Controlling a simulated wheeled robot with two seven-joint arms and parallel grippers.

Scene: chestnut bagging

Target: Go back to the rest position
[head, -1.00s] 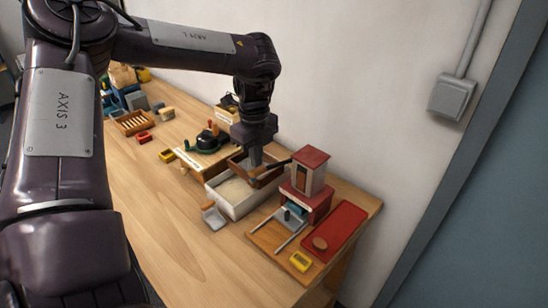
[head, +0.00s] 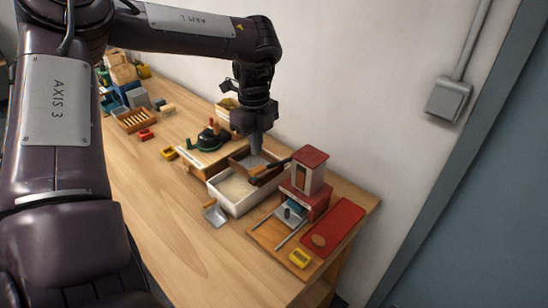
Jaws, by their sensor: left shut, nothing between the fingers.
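My left gripper (head: 256,146) points down above the back part of a white box (head: 240,207) with pale, grainy contents. It is shut and empty. A brown wooden tray (head: 240,158) with grey contents stands just below the fingertips. A dark-handled tool (head: 269,172) lies across the brown tray and the white box. My right gripper does not show.
A red-roofed block (head: 306,172) stands on a wooden board with a red mat (head: 335,226) and a yellow piece (head: 299,258). A metal scoop (head: 215,215) lies by the white box. A slatted wooden tray (head: 135,120) is farther back.

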